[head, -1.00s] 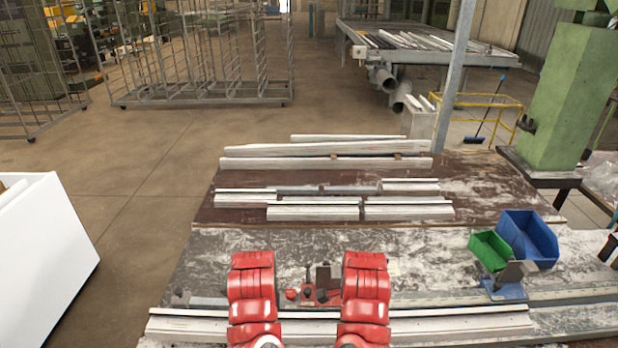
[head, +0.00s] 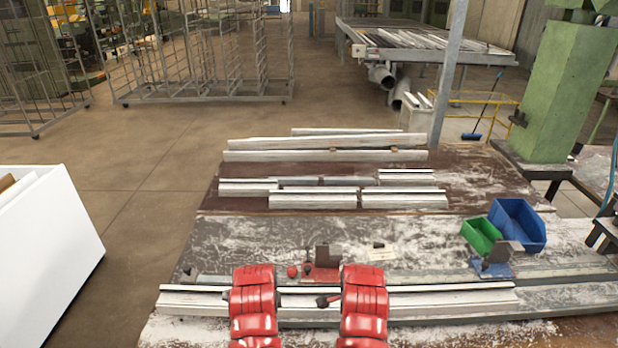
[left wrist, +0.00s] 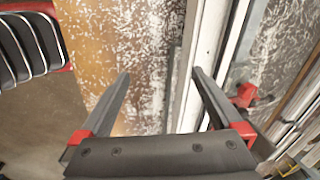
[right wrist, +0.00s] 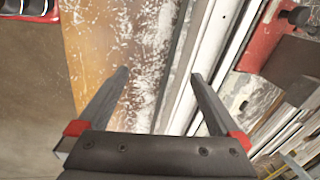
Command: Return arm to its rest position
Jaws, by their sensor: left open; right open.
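My two red arms come up from the bottom of the head view, side by side, over the front of the bench, and their gripper fingers cannot be made out there. In the left wrist view my left gripper (left wrist: 158,75) is open and empty, above the bench edge and a long pale profile (left wrist: 208,60). In the right wrist view my right gripper (right wrist: 160,76) is open and empty, above the same front strip. The long white profile (head: 450,300) lies along the bench front. A red clamp (head: 322,272) with a dark upright plate stands behind it, between the arms.
Several pale profiles (head: 320,155) lie in rows on the brown board at the back. A blue bin (head: 522,228), a green bin (head: 481,236) and another small fixture (head: 492,265) stand on the right. A white box (head: 50,260) is at the left. A green column (head: 565,100) rises at right.

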